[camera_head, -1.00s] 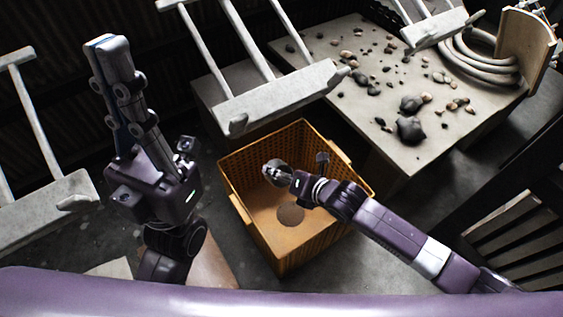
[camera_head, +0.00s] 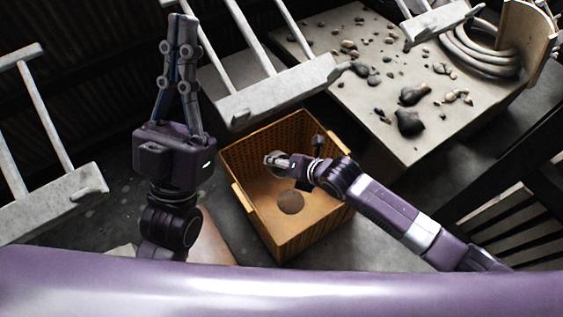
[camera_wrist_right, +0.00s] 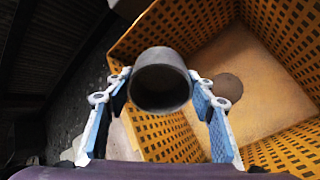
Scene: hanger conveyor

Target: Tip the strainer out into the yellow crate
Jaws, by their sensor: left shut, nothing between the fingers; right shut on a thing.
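The yellow crate (camera_head: 243,200) stands open on the floor below me. My right gripper (camera_head: 277,161) is over its opening, shut on a grey round cup-like thing, which I take as the strainer (camera_wrist_right: 161,82). In the right wrist view its round mouth faces the camera and its inside looks dark; I cannot make out any contents. In the head view the gripper mostly hides it. A dark round patch (camera_head: 290,202) shows on the crate floor; I cannot tell whether it is a shadow or a thing. My left gripper (camera_head: 182,19) is raised left of the crate, shut and empty.
Pale hanging frames with crossbars (camera_head: 285,92) hang behind and left of the crate. A pale table (camera_head: 395,145) at the upper right holds scattered stones and a coiled hose (camera_head: 480,55). Dark slatted furniture (camera_head: 520,210) stands at right.

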